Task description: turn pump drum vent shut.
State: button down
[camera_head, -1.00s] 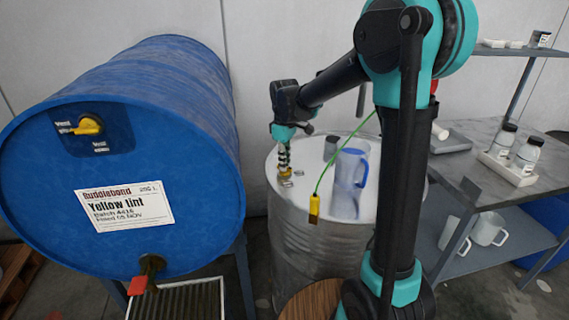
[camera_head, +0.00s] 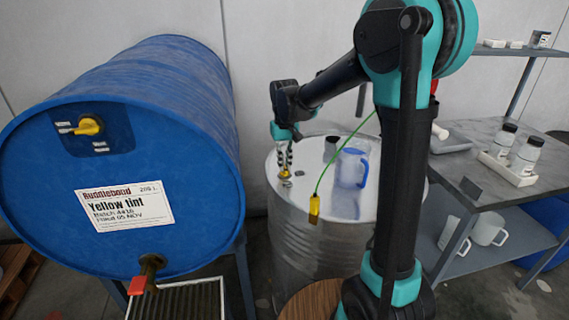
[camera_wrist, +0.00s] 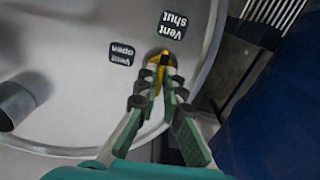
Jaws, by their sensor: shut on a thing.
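The pump drum is a grey metal drum (camera_head: 300,240), standing upright right of the blue drum. Its vent is a small yellow knob (camera_wrist: 158,62) near the rim of the lid, also visible in the head view (camera_head: 285,173). My gripper (camera_wrist: 158,73) points down at the lid and is shut on the yellow knob, with a finger on each side. The label "Vent shut" (camera_wrist: 174,24) lies just beyond the knob and "Vent open" (camera_wrist: 122,53) lies to its left. The fingers partly hide the knob, so its exact pointing is hard to tell.
A blue jug (camera_head: 351,168), a dark cylinder (camera_head: 331,148) and a yellow tag (camera_head: 314,206) on a green cable are at the drum top. A blue drum (camera_head: 150,90) with its own yellow vent knob (camera_head: 88,125) lies left. A bench (camera_head: 470,180) with bottles stands right.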

jog(key=shift+m, duration=0.5)
jog(key=c, duration=1.7)
grip_release()
jog(key=shift+r, duration=0.1)
notch_tip(320, 180, up, 12)
jog(key=shift+f, duration=0.1)
